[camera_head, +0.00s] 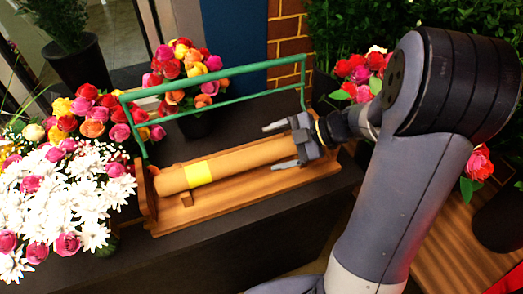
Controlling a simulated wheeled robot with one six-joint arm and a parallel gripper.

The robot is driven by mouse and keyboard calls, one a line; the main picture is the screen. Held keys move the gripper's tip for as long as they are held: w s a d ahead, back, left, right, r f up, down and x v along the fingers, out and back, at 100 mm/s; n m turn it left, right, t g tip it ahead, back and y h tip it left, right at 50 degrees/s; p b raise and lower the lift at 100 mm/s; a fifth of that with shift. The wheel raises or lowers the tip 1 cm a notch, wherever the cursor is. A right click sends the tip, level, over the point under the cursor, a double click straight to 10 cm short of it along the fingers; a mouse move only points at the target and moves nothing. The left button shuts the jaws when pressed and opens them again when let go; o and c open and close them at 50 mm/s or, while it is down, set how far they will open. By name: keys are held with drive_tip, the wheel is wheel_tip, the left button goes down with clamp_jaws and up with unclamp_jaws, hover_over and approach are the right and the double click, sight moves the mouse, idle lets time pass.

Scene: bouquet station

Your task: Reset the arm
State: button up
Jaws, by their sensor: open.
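My gripper (282,145) is in the camera_head view, at the right end of a brown paper roll (240,161). Its two fingers are spread apart, one at the far side of the roll and one at the near side. I cannot tell whether the fingers touch the roll. My arm reaches in from the right and bends down toward the bottom of the view. The roll has a yellow band (198,174) near its left end and lies in a wooden holder (245,201).
A green bar frame (215,77) stands over the roll, close to my gripper. White flowers (65,200) fill the left side. A mixed bouquet (185,70) stands behind the frame. The dark table (215,236) is bare in front of the holder. More flowers (362,75) stand behind my arm.

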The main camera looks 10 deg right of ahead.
sight(246, 157)
drive_tip(key=shift+v, duration=0.8)
drive_tip(key=shift+a, duration=0.1)
drive_tip(key=x, duration=1)
drive_tip(key=r, duration=0.1)
drive_tip(key=r+p, duration=0.2)
drive_tip(key=shift+a, duration=0.25)
drive_tip(key=shift+r+p, duration=0.5)
drive_tip(key=shift+r, duration=0.1)
drive_tip(key=shift+f, duration=0.1)
